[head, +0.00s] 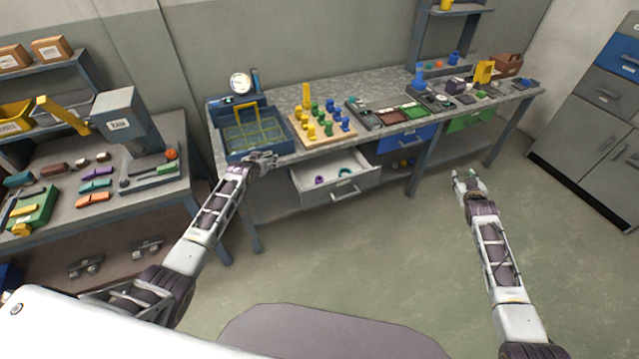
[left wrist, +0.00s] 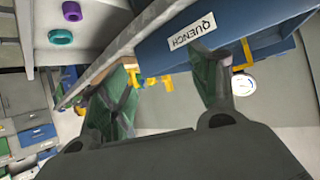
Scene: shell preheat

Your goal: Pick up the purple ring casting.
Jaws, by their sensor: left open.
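The purple ring casting (head: 319,180) lies in the open white drawer (head: 352,193) under the long bench. It also shows at the top left of the left wrist view (left wrist: 72,11). A teal ring (head: 345,171) lies beside it, apart from it, and also shows in the left wrist view (left wrist: 60,37). My left gripper (head: 264,160) is open and empty at the front of the blue quench tank (head: 228,153), left of the drawer. Its spread fingers frame the wrist view (left wrist: 166,85). My right gripper (head: 467,178) is over the floor, right of the drawer, with fingertips apart and nothing between them.
The bench (head: 285,93) carries a wooden peg board (head: 322,143) with coloured pegs, trays and a gauge (head: 240,82). A second table (head: 150,198) with coloured parts stands at left. Grey cabinets (head: 590,130) stand at right. The floor before the drawer is clear.

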